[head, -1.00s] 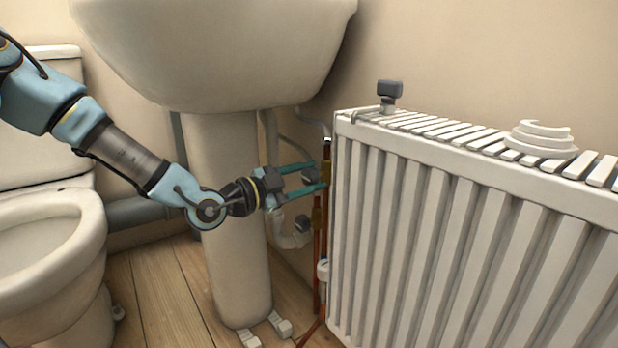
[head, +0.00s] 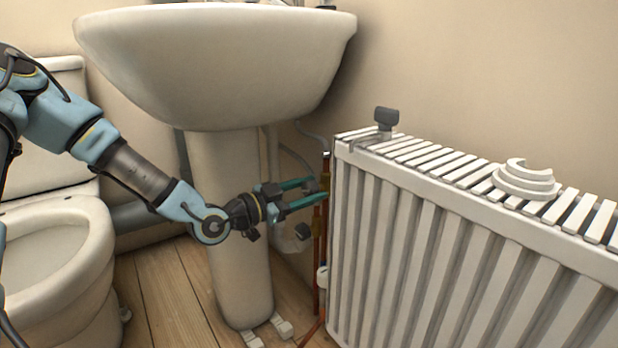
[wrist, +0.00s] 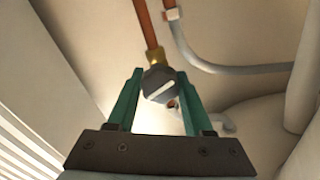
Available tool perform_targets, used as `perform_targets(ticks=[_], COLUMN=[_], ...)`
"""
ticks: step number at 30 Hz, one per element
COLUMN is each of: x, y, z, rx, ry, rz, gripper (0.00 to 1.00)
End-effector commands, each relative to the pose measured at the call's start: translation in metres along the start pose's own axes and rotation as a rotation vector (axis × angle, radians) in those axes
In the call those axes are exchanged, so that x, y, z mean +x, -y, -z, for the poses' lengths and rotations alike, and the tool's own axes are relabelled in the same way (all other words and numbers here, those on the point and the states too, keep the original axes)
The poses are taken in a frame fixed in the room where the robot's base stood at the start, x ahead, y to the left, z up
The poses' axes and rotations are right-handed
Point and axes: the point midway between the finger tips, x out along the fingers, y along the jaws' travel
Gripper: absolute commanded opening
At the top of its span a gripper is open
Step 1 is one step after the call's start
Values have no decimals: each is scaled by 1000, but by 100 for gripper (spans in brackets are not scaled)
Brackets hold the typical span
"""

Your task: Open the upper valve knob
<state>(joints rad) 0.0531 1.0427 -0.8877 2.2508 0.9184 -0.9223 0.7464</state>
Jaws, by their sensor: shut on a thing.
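The upper valve knob is a dark grey knob (head: 311,186) on a copper pipe beside the radiator; the fingers partly hide it in the head view. In the wrist view the knob (wrist: 159,80) has a pale bar across its face, tilted, and sits between the two fingertips. My gripper (head: 316,189) has teal fingers and is shut on this knob, one finger on each side. It also shows in the wrist view (wrist: 160,83). A lower dark knob (head: 303,231) is below the fingers, apart from them.
A white radiator (head: 450,240) stands close right of the fingertips, with a dark grey valve head (head: 386,119) and stacked white rings (head: 526,180) on top. The sink (head: 215,65) overhangs my wrist, and its pedestal (head: 232,270) is behind it. A toilet (head: 60,250) is at left.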

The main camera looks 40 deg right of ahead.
Motion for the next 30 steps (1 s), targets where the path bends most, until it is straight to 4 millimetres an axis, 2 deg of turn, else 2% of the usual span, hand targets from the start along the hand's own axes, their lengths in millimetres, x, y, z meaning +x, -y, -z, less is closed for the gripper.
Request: perform_targets(ticks=[1, 30], x=[0, 0], y=[2, 0], z=[5, 1], rx=[-47, -920], ry=[2, 2], rz=[-1, 0], gripper=[0, 0])
